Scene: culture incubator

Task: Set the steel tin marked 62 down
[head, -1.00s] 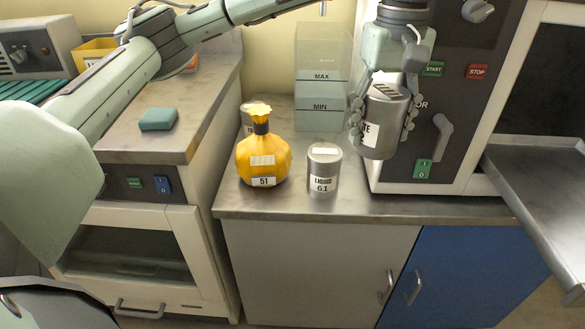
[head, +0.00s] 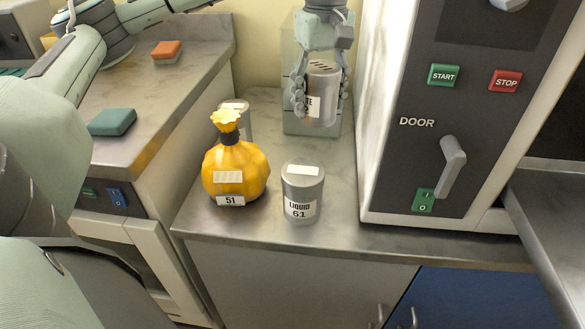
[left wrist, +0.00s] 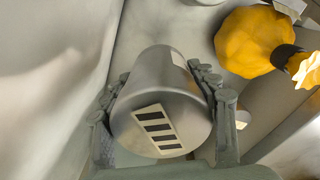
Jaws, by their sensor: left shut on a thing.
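A steel tin (head: 321,92) is held upright between the fingers of my left gripper (head: 320,108), in front of a clear container at the back of the worktop (head: 265,222). Its label is mostly covered by a finger, so its number cannot be read now. In the left wrist view the tin (left wrist: 158,85) shows its striped lid between both fingers (left wrist: 165,112). I cannot tell whether its base touches the worktop. My right gripper is not in view.
Another tin (head: 239,112) is partly hidden behind the flask. The clear container (head: 290,60) is behind my gripper. The incubator (head: 398,165) stands right. Bare worktop lies between tin 61 and the incubator.

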